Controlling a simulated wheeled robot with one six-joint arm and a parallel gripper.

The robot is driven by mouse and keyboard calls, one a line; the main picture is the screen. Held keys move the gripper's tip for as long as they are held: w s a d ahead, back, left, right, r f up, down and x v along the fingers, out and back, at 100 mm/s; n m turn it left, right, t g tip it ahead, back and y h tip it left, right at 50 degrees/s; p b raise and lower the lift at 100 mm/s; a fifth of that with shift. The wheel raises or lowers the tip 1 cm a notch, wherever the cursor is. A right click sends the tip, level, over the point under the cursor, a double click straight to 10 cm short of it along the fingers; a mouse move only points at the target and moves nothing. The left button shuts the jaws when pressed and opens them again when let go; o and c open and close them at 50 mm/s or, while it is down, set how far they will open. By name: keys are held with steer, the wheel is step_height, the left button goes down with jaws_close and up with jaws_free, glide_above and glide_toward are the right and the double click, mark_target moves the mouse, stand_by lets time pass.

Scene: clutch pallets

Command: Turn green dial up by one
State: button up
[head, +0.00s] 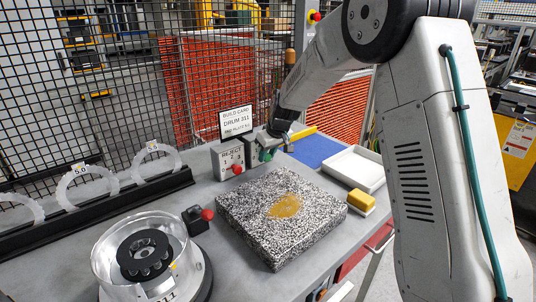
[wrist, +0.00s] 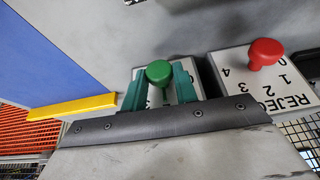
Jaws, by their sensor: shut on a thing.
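The green dial (wrist: 159,72) is a round knob on a white-faced box, seen in the wrist view. My gripper (wrist: 160,82) has its two teal fingers on either side of the knob, shut on it. The fingers and the gripper's dark edge cover most of the dial's face, so its numbers and pointer cannot be read. In the head view my gripper (head: 268,150) is at the box at the back of the bench and largely hides the dial there.
Close beside is the REJECT box (head: 222,155) with a red knob (wrist: 266,52). A build card sign (head: 236,122) stands behind.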

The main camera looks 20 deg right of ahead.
steer(key=shift+d+y, duration=0.1)
steer(key=shift+y, duration=0.2)
steer(key=y, duration=0.1)
steer(key=g+y, duration=0.1)
steer(key=y, duration=0.1)
steer(key=shift+w+d+f+m, duration=0.1)
steer(key=shift+w+d+m, duration=0.05)
steer(key=shift+d+m, duration=0.2)
steer(key=shift+d+f+m+g+y, duration=0.1)
steer(key=shift+m+g+y, duration=0.25)
steer(key=shift+y, duration=0.7)
steer(key=shift+d+f+m+g+y, duration=0.15)
steer(key=shift+g+y, duration=0.3)
steer(key=shift+y, duration=0.6)
steer(key=o, duration=1)
steer(key=shift+c, duration=0.2)
steer(key=shift+a, duration=0.1)
steer(key=shift+r, duration=0.15)
